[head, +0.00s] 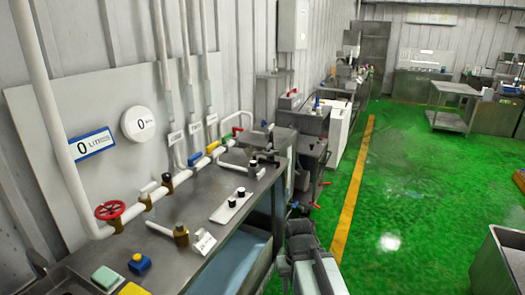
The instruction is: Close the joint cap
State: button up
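I cannot tell for certain which part is the joint cap. A brass fitting (181,234) with a pale bar reaching left stands on the steel counter (150,250). Dark caps sit on the white plate (231,207) and on the pipe run behind it. More dark fittings (262,165) stand at the far end of the counter. My arm rises at the bottom middle, right of the counter and apart from the brass fitting. Its fingertips are not clear, so I cannot make out my gripper's opening.
A red valve wheel (110,210) sits on the white pipe at left. A green block (105,277) and a blue block (139,263) lie at the counter's near end. The green floor (410,190) at right is mostly clear. A steel bin (500,262) stands at the lower right.

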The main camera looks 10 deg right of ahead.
aim_at(268, 154)
jog(key=i, duration=1.6)
jog(key=z, duration=0.05)
